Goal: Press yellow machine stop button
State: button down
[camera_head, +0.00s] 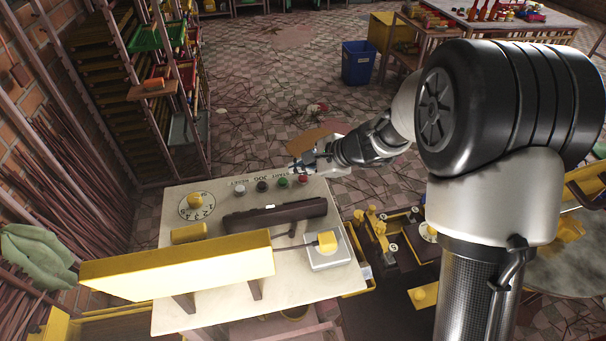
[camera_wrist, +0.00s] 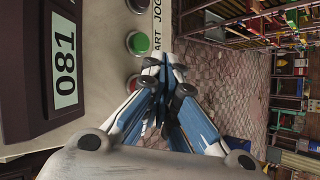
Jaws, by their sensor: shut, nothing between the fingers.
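The machine with yellow parts has a cream top panel (camera_head: 200,260). A row of buttons runs along its far edge. The red button (camera_head: 303,178) is at the right end, beside the green button (camera_head: 283,182). In the wrist view the red button (camera_wrist: 133,83) is just left of my fingers, below the green button (camera_wrist: 138,43). My gripper (camera_head: 297,165) is shut and empty at the far edge of the panel, close to the red button. In the wrist view my gripper (camera_wrist: 168,62) shows its fingertips together. I cannot tell whether a finger touches the red button.
A black button (camera_head: 262,186), a grey button (camera_head: 239,188) and a yellow dial knob (camera_head: 196,201) are on the same panel. A dark bar (camera_head: 275,215) and a long yellow block (camera_head: 180,268) stand nearer. A blue bin (camera_head: 358,62) is on the open floor behind.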

aim_at(302, 179)
dwell(0.3)
notch_tip(302, 179, up, 5)
jog(key=p, duration=0.3)
jog(key=shift+r+p, duration=0.15)
jog(key=shift+p, duration=0.25)
dwell(0.4)
jog(key=s+d+r+n+h+b, duration=0.1)
jog(key=s+d+r+n, duration=0.15)
jog(key=s, duration=0.25)
jog(key=s+d+r+n+g+b, duration=0.1)
jog(key=s+r+n, duration=0.2)
jog(key=s, duration=0.2)
jog(key=s+d+r+n+h+b, duration=0.1)
jog(key=s+r+n, duration=0.15)
jog(key=s, duration=0.35)
jog(key=s+d+f+n+h+b, duration=0.1)
jog(key=s+d+n+h, duration=0.2)
jog(key=s+d, duration=0.3)
jog(key=s+d+f+n+h+b, duration=0.1)
jog(key=s+d+n, duration=0.3)
jog(key=s, duration=0.7)
jog(key=d+h, duration=0.1)
jog(key=d, duration=0.1)
jog(key=shift+d+t+h+b, duration=0.35)
jog(key=shift+t+h+b, duration=0.05)
